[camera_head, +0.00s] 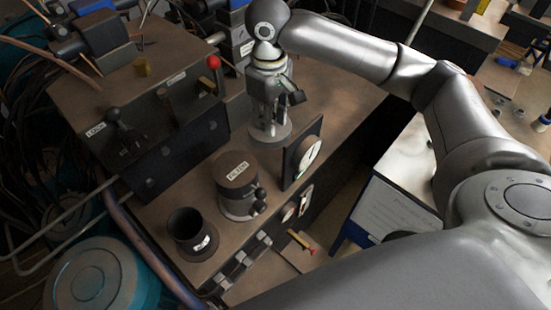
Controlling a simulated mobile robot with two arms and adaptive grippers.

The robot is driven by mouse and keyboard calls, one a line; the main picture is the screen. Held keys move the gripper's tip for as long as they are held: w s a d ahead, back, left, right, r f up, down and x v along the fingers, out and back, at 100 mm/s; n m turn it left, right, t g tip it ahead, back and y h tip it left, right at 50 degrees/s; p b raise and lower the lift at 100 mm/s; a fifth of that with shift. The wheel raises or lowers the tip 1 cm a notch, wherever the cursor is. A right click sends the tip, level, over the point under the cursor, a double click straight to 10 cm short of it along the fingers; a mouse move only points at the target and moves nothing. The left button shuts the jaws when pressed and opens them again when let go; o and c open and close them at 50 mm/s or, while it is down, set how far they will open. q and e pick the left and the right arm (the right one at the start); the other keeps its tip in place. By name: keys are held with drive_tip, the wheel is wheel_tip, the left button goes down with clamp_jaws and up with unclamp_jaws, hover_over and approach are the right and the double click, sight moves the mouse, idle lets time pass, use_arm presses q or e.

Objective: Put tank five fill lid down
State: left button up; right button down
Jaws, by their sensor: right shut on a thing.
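My right gripper (272,105) points down at the back of the brown-topped bench. It is shut on a grey round piece (270,134) at the bench top. Its fingers hide much of this piece, and I cannot read a tank number on it or tell whether it is the fill lid. A capped canister labelled FILTER (235,169) stands in front, with a dark knob on its side. An open dark cup (187,223) with a white label stands nearer the front left. My left gripper is not in view.
A dark control box (150,92) with levers and a red knob stands on the bench's left. A round dial (309,156) stands upright right of the canister. Teal drums (95,278) and pipes lie off the left edge. Small tools (300,241) lie beyond the right edge.

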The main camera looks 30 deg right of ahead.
drive_tip(key=w+d+f+n+b, duration=0.25)
drive_tip(key=w+d+n, duration=0.2)
drive_tip(key=w, duration=0.25)
drive_tip(key=shift+n, duration=0.95)
drive_tip(key=f+b, duration=0.3)
drive_tip(key=f, duration=0.4)
drive_tip(key=f+b, duration=0.3)
drive_tip(key=f, duration=0.4)
drive_tip(key=w+d+f+b, duration=0.1)
drive_tip(key=f+b, duration=0.2)
drive_tip(key=f, duration=0.5)
drive_tip(key=shift+w, duration=0.1)
drive_tip(key=shift+f, duration=0.15)
drive_tip(key=c, duration=1.2)
unclamp_jaws()
wheel_tip(320, 180, up, 12)
drive_tip(key=shift+r, duration=0.15)
